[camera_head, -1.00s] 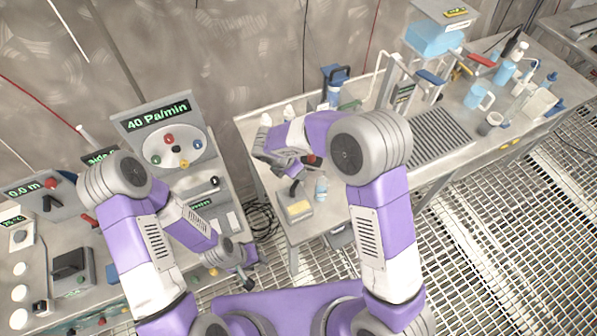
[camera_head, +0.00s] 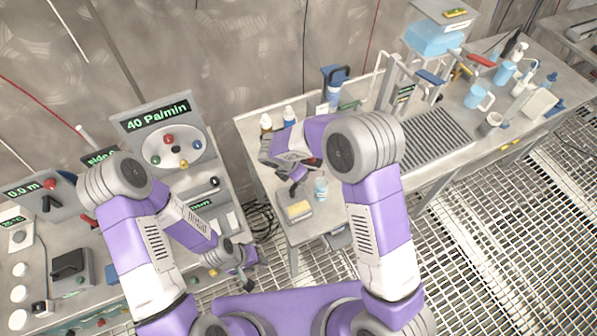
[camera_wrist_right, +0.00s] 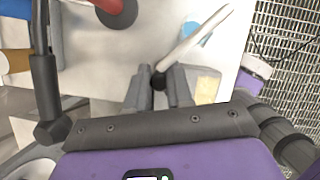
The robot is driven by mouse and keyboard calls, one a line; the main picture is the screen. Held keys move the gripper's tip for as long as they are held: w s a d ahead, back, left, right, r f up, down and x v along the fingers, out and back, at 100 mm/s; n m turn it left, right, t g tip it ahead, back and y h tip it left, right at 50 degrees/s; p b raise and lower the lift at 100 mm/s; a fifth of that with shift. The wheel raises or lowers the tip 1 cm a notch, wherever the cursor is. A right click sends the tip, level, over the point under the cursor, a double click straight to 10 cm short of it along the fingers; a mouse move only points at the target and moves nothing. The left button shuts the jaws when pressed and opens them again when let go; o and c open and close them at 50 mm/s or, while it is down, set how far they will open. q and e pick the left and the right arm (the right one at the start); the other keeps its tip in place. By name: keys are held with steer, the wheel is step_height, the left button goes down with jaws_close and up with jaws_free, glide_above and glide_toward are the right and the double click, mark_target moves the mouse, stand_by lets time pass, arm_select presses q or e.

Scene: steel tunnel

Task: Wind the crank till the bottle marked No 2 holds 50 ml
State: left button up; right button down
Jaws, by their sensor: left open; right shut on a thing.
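My right gripper (camera_wrist_right: 159,84) is shut on the dark knob (camera_wrist_right: 158,79) of a crank, whose pale arm (camera_wrist_right: 196,38) runs up and right in the right wrist view. In the head view my right gripper (camera_head: 294,187) is low over the middle bench, partly hidden by its own wrist. A small pale-blue bottle (camera_head: 321,187) stands just right of it. No number or level can be read on the bottle. A light-blue shape under the crank arm in the wrist view is mostly hidden. My left gripper (camera_head: 247,270) is open and empty by the left bench.
A tray with a yellow pad (camera_head: 298,208) lies near the bench's front corner. Two capped bottles (camera_head: 289,116) stand behind my right wrist. A ribbed drainer (camera_head: 438,138) and a blue jug (camera_head: 478,96) are farther right.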

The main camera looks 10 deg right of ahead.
steer(key=shift+d+m+g, duration=0.1)
steer(key=shift+m+g, duration=0.2)
steer(key=shift+m, duration=0.5)
steer(key=c, duration=1)
jaws_free()
steer(key=shift+r, duration=0.1)
steer(key=v, duration=0.7)
steer(key=shift+s+r, duration=0.1)
steer(key=shift+r, duration=0.05)
